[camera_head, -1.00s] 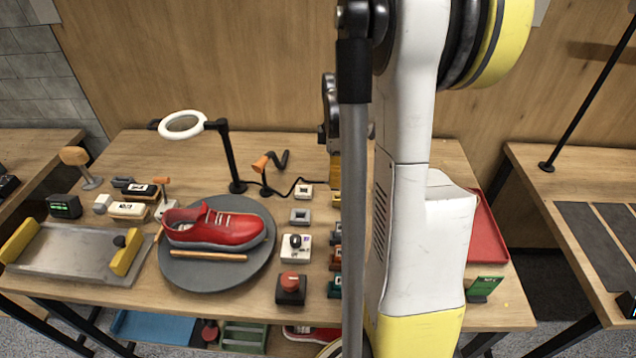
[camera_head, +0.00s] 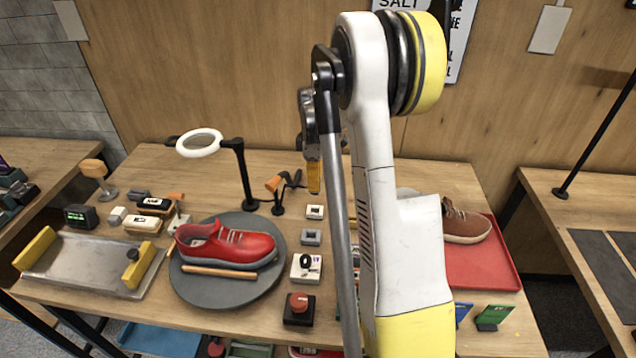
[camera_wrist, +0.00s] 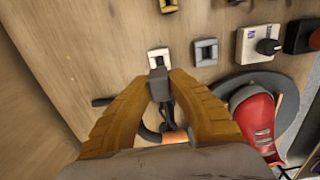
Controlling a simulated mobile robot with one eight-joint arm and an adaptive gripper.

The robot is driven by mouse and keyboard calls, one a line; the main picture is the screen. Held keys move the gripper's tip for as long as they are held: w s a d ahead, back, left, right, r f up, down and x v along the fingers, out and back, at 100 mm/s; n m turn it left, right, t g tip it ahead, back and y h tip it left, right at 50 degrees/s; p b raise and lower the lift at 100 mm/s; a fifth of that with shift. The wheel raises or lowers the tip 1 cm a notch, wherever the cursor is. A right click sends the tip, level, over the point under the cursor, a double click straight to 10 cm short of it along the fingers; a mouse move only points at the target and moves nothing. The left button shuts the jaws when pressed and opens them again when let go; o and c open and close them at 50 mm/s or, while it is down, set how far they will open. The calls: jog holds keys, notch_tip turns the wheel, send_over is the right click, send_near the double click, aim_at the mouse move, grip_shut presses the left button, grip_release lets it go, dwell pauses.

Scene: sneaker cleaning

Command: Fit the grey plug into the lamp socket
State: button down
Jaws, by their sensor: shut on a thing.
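My gripper (camera_wrist: 161,84) is shut on the grey plug (camera_wrist: 159,90), which shows dark between the yellow fingertips in the wrist view. A cord trails back from the plug between the fingers. A white-framed socket (camera_wrist: 159,58) lies just beyond the plug's tip; I cannot tell whether they touch. A grey-framed socket (camera_wrist: 206,52) is to its right. In the head view the white-framed socket (camera_head: 315,211) and the grey-framed socket (camera_head: 311,236) lie in a row on the table. My gripper (camera_head: 313,182) is above and behind them there; the plug cannot be made out. No readable label shows which is the lamp socket.
The ring lamp (camera_head: 199,143) stands at the back left. An orange-tipped tool (camera_head: 274,183) stands close left of my gripper. A red sneaker (camera_head: 228,246) sits on a round grey turntable (camera_head: 216,295). A white box with a black knob (camera_head: 306,268) is in front of the sockets.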

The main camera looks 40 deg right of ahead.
jog(key=shift+f+b, duration=2.15)
jog(key=shift+f, duration=0.8)
jog(key=shift+f+b, duration=1.1)
jog(key=shift+f, duration=0.2)
jog(key=c, duration=1.3)
grip_release()
jog(key=shift+o, duration=0.2)
notch_tip(320, 180, up, 12)
